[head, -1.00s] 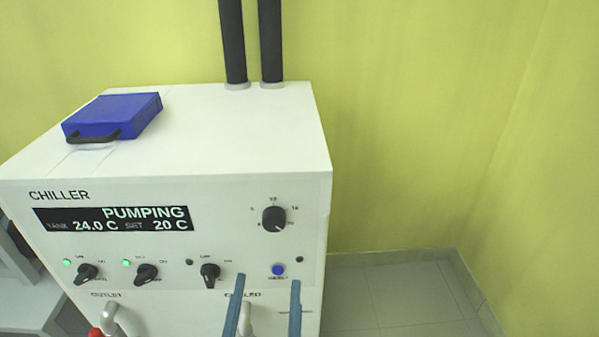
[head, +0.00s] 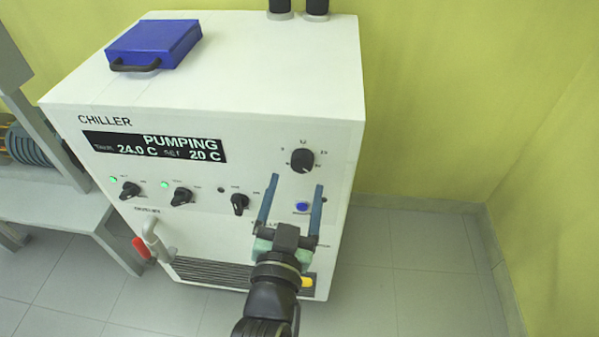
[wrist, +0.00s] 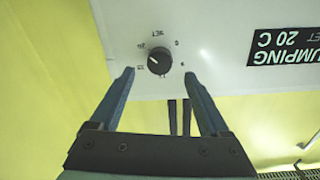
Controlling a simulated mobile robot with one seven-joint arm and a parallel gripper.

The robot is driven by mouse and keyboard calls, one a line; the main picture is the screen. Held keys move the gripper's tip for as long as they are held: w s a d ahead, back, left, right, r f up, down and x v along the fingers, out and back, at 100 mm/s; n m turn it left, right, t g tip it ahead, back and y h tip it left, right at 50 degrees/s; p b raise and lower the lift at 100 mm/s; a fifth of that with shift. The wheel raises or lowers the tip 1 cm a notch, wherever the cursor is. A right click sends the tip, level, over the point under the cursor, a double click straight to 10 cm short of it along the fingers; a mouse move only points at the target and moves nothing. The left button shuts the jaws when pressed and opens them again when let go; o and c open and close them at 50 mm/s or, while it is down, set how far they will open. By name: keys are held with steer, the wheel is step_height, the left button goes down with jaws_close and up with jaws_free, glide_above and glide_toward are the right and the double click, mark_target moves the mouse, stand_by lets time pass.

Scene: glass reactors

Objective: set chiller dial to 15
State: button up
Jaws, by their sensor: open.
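The chiller (head: 240,75) is a white box with a black display (head: 155,147) reading PUMPING, 24.0 C and SET 20 C. Its set dial (head: 302,160) is a round black knob at the upper right of the front panel, with small marks around it. In the wrist view the dial (wrist: 160,61) shows upside down, just beyond and between the fingertips. My gripper (head: 292,190) is open and empty, its two blue fingers pointing up the panel below the dial. The fingers look apart from the dial. The exact dial marks are too small to read surely.
A pipe with a red-handled valve (head: 142,247) sticks out at lower left. A blue case (head: 155,45) lies on top. Floor at right is clear.

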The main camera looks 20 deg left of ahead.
mark_target(301, 167)
steer(key=shift+x, duration=2.3)
steer(key=shift+c, duration=0.3)
jaws_close()
steer(key=shift+n, duration=0.4)
steer(key=n+p, duration=0.1)
steer(key=n, duration=0.4)
steer(key=shift+n+p, duration=0.3)
steer(key=shift+p, duration=0.05)
steer(key=n+p, duration=0.1)
steer(key=n, duration=0.2)
steer(key=shift+n, duration=0.4)
steer(key=shift+f+n+y+p, duration=0.1)
steer(key=shift+n+y+p, duration=0.45)
steer(key=shift+n, duration=1.05)
